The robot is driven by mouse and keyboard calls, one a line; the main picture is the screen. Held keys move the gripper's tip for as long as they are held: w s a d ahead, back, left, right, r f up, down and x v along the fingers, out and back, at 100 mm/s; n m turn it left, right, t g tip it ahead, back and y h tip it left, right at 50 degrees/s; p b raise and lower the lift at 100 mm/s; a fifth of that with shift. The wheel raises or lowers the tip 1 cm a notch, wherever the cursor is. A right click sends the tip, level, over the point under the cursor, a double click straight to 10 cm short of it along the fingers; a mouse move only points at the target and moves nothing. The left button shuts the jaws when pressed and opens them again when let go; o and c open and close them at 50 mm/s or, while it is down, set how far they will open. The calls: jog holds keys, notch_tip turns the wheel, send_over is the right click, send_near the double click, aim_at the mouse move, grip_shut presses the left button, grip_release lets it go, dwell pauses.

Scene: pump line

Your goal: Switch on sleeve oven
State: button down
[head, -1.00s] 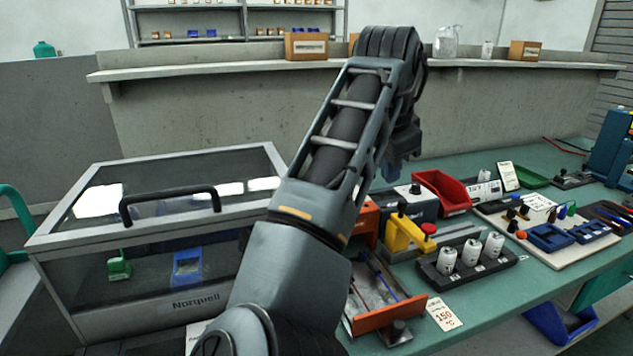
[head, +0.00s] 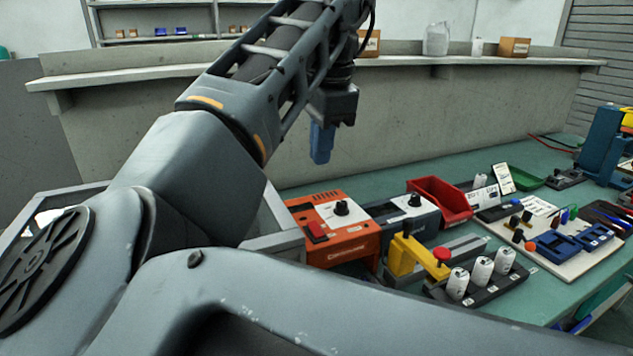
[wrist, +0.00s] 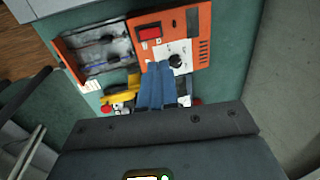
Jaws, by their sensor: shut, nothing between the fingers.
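The orange unit that appears to be the sleeve oven (head: 338,246) stands on the green bench. Its top has a red rocker switch (head: 315,232) and a black knob (head: 341,208) on a white panel. In the wrist view the oven (wrist: 190,22), red switch (wrist: 150,33) and knob (wrist: 176,60) show again, with an open drawer (wrist: 98,52) at its front. I cannot tell the switch's position. My gripper (head: 321,160) hangs above and behind the oven, its blue fingers shut and empty, touching nothing. In the wrist view the fingers (wrist: 160,66) overlap the panel beside the knob.
A grey unit with a knob (head: 408,215), a red bin (head: 440,200) and a yellow press (head: 415,258) stand right of the oven. White cylinders (head: 481,270) sit in a black rack in front. A glass-lidded case (head: 270,240) is left, mostly hidden by my arm.

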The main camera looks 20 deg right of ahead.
aim_at(315, 223)
jog(key=f, duration=0.4)
jog(key=w+f, duration=0.1)
jog(key=f, duration=0.3)
jog(key=w+f, duration=0.1)
jog(key=f, duration=0.4)
jog(key=shift+w+f, duration=0.1)
jog(key=shift+w, duration=0.1)
jog(key=shift+w+f, duration=0.15)
jog(key=shift+f, duration=0.1)
jog(key=shift+r+p, duration=0.1)
jog(key=shift+p, duration=0.25)
jog(key=shift+s+r+p, duration=0.2)
jog(key=shift+s+p, duration=0.35)
jog(key=shift+s, duration=0.2)
